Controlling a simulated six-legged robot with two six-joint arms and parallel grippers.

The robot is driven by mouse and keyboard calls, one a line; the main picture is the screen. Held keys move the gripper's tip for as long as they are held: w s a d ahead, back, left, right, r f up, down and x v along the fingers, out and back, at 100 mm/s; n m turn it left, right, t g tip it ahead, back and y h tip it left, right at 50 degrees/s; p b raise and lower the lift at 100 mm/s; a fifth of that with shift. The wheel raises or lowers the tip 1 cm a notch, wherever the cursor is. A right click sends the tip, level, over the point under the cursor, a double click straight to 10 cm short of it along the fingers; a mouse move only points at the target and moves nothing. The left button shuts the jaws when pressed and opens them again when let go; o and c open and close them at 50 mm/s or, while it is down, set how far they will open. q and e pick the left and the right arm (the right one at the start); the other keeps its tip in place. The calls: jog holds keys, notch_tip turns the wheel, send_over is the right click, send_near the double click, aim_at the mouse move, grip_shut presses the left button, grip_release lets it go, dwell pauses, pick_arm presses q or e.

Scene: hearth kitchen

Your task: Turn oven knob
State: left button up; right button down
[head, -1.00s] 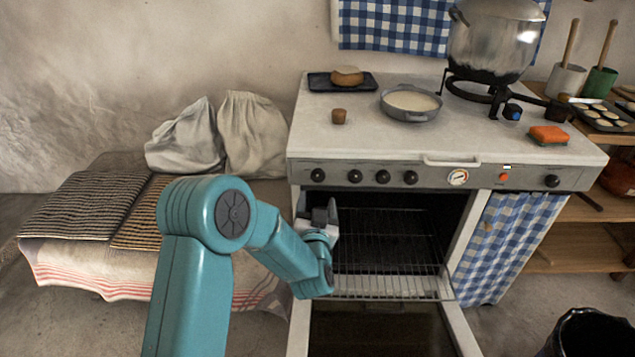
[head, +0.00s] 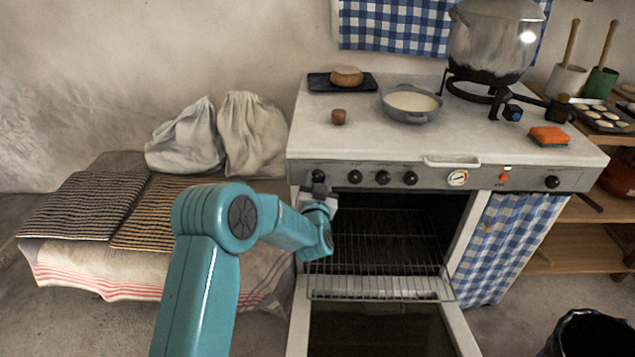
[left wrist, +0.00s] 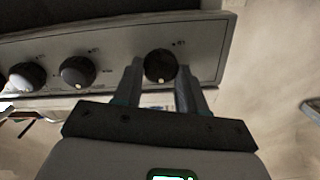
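The oven's control panel (head: 455,178) carries a row of black knobs. The leftmost knob (head: 318,175) is partly covered by my left gripper (head: 319,187), which is raised in front of it. In the left wrist view this knob (left wrist: 160,66) sits between the two fingertips of my left gripper (left wrist: 160,78). My right gripper is not in view.
The oven door (head: 375,330) hangs open below the panel, with a wire rack (head: 380,288) above it. A pan (head: 410,103), a small brown block (head: 338,117) and an orange sponge (head: 549,136) are on the stove top. A cushioned bench (head: 85,210) stands left.

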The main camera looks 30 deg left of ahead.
pick_arm(q)
jog(key=shift+f+n+b, duration=0.15)
jog(key=shift+n+b, duration=0.25)
jog(key=shift+b, duration=0.3)
jog(key=n+b, duration=0.5)
jog(key=b, duration=0.1)
jog(key=n+b, duration=0.5)
jog(key=b, duration=0.2)
jog(key=shift+s+a+f, duration=0.1)
jog(key=shift+f, duration=0.05)
jog(key=shift+n+b, duration=1.5)
jog(key=shift+n, duration=0.1)
jog(key=shift+r, duration=0.2)
jog(key=o, duration=1.1)
jog(key=shift+c, duration=0.2)
jog(key=shift+s, duration=0.1)
